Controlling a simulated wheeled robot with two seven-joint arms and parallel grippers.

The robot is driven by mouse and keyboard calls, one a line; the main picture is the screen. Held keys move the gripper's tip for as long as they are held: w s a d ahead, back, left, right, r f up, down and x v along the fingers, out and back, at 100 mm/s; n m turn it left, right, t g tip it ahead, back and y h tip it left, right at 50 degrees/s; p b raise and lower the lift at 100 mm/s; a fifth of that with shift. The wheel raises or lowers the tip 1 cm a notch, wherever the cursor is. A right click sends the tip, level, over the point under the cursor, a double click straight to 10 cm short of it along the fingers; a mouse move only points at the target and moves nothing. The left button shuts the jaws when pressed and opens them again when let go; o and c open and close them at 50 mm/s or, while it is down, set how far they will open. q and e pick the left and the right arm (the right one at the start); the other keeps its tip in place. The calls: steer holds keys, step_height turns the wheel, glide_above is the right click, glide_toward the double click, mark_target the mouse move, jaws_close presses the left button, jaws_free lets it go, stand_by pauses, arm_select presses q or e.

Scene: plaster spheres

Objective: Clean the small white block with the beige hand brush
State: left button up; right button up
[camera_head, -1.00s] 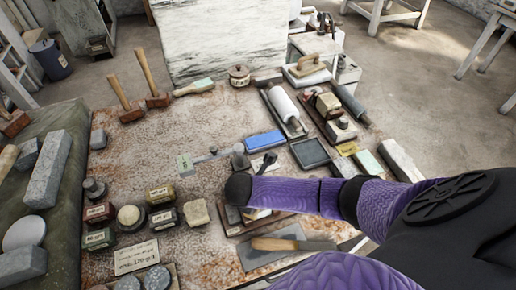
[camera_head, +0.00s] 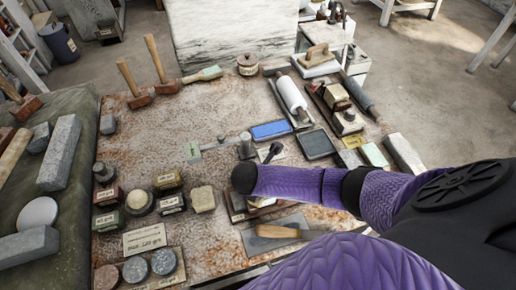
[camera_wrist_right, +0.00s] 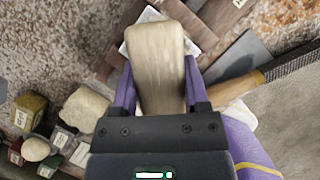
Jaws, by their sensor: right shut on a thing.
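In the right wrist view my right gripper (camera_wrist_right: 158,68) is shut on the beige hand brush (camera_wrist_right: 156,45), one purple finger along each side. The brush points away from the wrist, over a brown wooden board. White edges (camera_wrist_right: 206,44) show from under and beside it; I cannot tell whether they are the small white block, or whether the brush touches it. In the head view my right arm reaches in from the right, and its dark wrist covers the gripper. A pale piece (camera_head: 262,202) shows just below the arm; I cannot tell which object it is. My left gripper is not in view.
Labelled tins and a cream lump (camera_head: 204,199) stand left of the arm. A blue stone (camera_head: 270,130) and dark tray (camera_head: 317,144) lie beyond. The table's left middle is fairly clear.

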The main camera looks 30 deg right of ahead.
steer(key=shift+w+d, duration=0.55)
steer(key=shift+d, duration=0.35)
steer(key=shift+s+a+r+p, duration=0.1)
steer(key=shift+s+a+p, duration=0.35)
steer(key=shift+a, duration=0.3)
steer(key=shift+s+a, duration=0.4)
steer(key=shift+a, duration=0.2)
steer(key=shift+s+a+p, duration=0.2)
steer(key=shift+a+p, duration=0.15)
steer(key=shift+p, duration=0.05)
steer(key=shift+s+a+f, duration=0.2)
steer(key=shift+a, duration=0.05)
